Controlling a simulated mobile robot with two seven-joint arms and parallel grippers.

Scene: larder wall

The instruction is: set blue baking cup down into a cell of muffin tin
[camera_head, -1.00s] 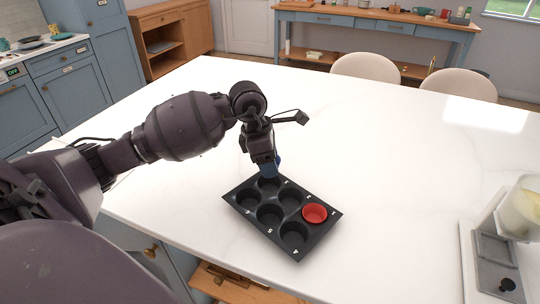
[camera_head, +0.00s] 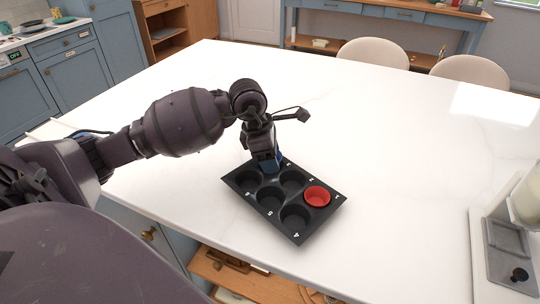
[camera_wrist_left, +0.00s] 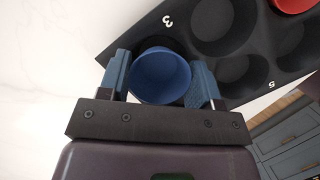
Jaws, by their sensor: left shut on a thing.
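The black muffin tin (camera_head: 281,208) lies on the white counter, its cells in two rows. A red cup (camera_head: 317,196) sits in one cell near its right end. My left gripper (camera_head: 268,164) points down over the far left part of the tin and hides a cell there. In the left wrist view, its fingers (camera_wrist_left: 159,82) are shut on the blue baking cup (camera_wrist_left: 161,77), which is upright with its open mouth facing the camera. The dark rim of a cell shows just beyond the cup, near the number 3. I cannot tell how far the cup is into that cell. My right gripper is not seen.
The white counter (camera_head: 400,150) is clear around the tin. A grey tray (camera_head: 508,245) with a jar stands at the right edge. Two pale chairs (camera_head: 373,53) stand behind the counter.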

